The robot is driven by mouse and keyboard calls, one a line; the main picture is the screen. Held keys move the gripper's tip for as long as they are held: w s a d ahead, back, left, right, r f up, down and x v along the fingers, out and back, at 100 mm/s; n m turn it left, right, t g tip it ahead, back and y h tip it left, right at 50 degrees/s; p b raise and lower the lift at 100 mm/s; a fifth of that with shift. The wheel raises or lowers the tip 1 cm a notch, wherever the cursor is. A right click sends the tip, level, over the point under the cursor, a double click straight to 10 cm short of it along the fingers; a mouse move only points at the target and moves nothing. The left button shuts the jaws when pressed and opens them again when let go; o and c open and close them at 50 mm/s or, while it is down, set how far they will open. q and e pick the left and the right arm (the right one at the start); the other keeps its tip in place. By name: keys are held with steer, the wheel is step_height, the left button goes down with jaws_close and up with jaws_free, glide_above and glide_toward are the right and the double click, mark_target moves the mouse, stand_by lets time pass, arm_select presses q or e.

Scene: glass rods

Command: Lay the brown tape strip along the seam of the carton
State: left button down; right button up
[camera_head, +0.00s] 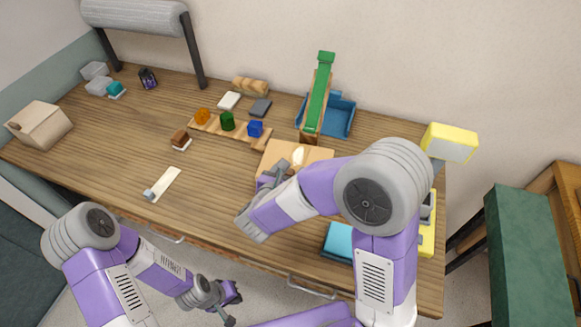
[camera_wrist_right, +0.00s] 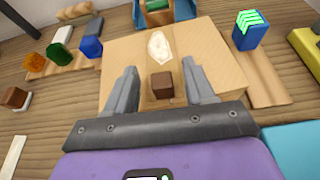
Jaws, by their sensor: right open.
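A closed cardboard-coloured carton (camera_head: 42,128) stands at the far left of the table, with a small brown patch at its left end. A flat tan box (camera_head: 318,154) lies under my right gripper (camera_head: 280,172) and fills the middle of the right wrist view (camera_wrist_right: 120,55). In that view the right gripper (camera_wrist_right: 162,88) is open, with a small dark brown block (camera_wrist_right: 162,86) between its fingers. I cannot tell whether this block belongs to the brown tape strip. My left gripper (camera_head: 229,302) hangs low before the table's front edge; its jaws are unclear.
A pale strip (camera_head: 163,183) with a grey end lies left of centre. A wooden rack (camera_head: 208,126) holds coloured pieces. A green ramp (camera_head: 318,95) and blue tray (camera_head: 338,118) stand behind. A teal block (camera_head: 339,242) lies front right. The left front is mostly clear.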

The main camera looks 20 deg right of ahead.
steer(key=p+v, duration=0.1)
steer(key=v, duration=0.9)
steer(key=shift+s, duration=0.15)
